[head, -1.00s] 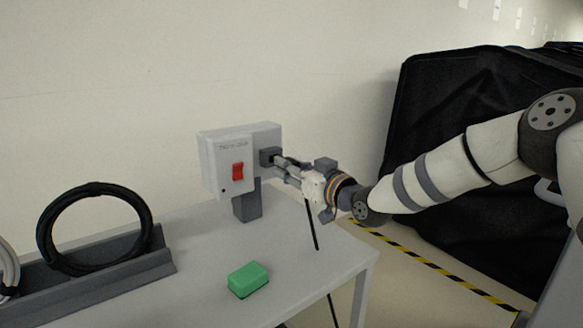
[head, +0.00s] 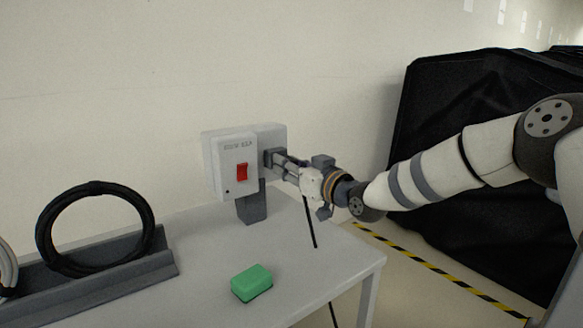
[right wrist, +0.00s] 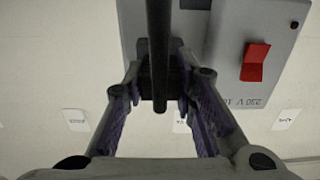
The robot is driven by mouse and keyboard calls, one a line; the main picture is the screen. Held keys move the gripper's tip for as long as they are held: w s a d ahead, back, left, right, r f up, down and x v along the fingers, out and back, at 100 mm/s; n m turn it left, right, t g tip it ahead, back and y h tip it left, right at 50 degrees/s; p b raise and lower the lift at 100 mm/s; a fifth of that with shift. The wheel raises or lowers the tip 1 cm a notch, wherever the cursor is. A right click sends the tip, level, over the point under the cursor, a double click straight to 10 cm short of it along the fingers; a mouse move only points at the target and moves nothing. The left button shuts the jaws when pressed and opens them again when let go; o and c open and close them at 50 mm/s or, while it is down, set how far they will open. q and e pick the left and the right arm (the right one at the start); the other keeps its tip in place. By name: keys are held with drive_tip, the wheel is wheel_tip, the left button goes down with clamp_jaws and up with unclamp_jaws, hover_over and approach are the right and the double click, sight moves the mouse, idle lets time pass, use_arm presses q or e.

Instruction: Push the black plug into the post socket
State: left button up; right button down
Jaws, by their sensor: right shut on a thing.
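The post socket (head: 234,165) is a light grey box with a red switch, standing on a dark post on the table. The black plug (head: 269,157) is at the box's right part in the head view; how deep it sits I cannot tell. My right gripper (head: 280,162) is shut on the plug, reaching in from the right. In the right wrist view the plug (right wrist: 158,80) is between the fingers, beside the grey socket housing (right wrist: 225,50). The black cable (right wrist: 158,40) crosses in front of it and hides part of it. My left gripper is not in view.
A green block (head: 251,283) lies on the grey table (head: 205,265). A coiled black cable (head: 50,225) stands in a grey rack (head: 110,277) at the left. The plug's cable (head: 310,225) hangs to the table. A black-covered cart (head: 460,150) stands behind my right arm.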

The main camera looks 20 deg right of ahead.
drive_tip(key=shift+w+a, duration=0.15)
drive_tip(key=shift+w, duration=0.15)
drive_tip(key=c, duration=1.2)
unclamp_jaws()
drive_tip(key=shift+c, duration=0.2)
drive_tip(key=v, duration=1.2)
